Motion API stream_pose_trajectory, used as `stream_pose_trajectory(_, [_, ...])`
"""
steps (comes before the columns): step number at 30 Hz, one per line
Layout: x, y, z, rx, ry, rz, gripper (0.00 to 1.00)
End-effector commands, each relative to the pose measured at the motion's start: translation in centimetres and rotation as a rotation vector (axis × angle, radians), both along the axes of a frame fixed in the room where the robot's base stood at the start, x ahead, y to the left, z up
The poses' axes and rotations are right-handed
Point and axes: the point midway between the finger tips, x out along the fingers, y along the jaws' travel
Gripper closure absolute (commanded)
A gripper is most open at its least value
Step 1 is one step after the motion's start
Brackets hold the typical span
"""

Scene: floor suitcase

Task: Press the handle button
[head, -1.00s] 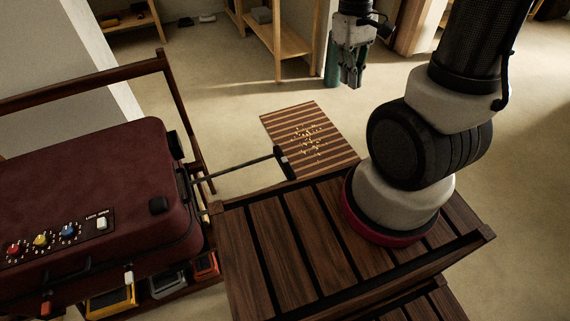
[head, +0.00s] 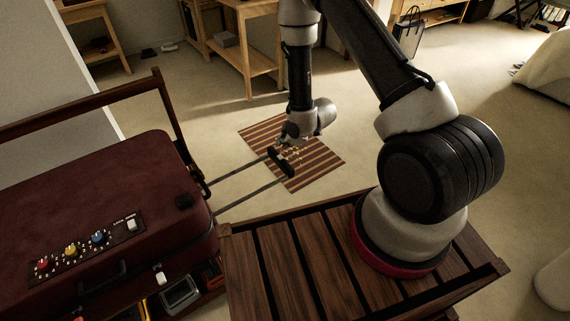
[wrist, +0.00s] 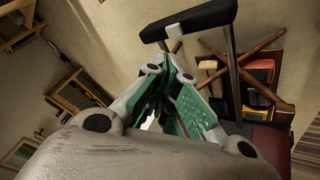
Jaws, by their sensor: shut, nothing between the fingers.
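The dark red suitcase (head: 90,215) lies at the left in the head view. Its two rods reach out to a black handle grip (head: 282,162). In the wrist view the grip (wrist: 200,18) crosses the top, with a small white button (wrist: 175,30) on its side. The button cannot be made out in the head view. My gripper (head: 285,139) is shut and empty, close by the grip's upper end in the head view. The wrist view shows its green fingers (wrist: 165,75) below the button, apparently apart from it. Exact contact cannot be told.
A slatted wooden platform (head: 310,270) carries my arm. A striped mat (head: 315,165) lies on the floor beyond the handle. The suitcase top has coloured knobs (head: 70,250) and a white switch (head: 131,224). Wooden shelves (head: 245,50) stand at the back; open floor lies between.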

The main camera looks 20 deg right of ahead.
Motion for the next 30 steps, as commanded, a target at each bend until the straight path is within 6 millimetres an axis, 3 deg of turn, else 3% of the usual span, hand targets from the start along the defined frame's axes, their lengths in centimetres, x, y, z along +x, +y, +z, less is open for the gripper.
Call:
stream_pose_trajectory(6, [2.9,1.5,2.7,0.019,-0.189,0.086,1.00])
stream_pose_trajectory(17, [3.0,1.6,2.9,0.006,-0.207,0.107,1.00])
stream_pose_trajectory(23, [3.0,1.6,2.0,0.006,-0.205,0.106,1.00])
stream_pose_trajectory(30, [3.0,1.6,-1.2,0.006,-0.205,0.107,1.00])
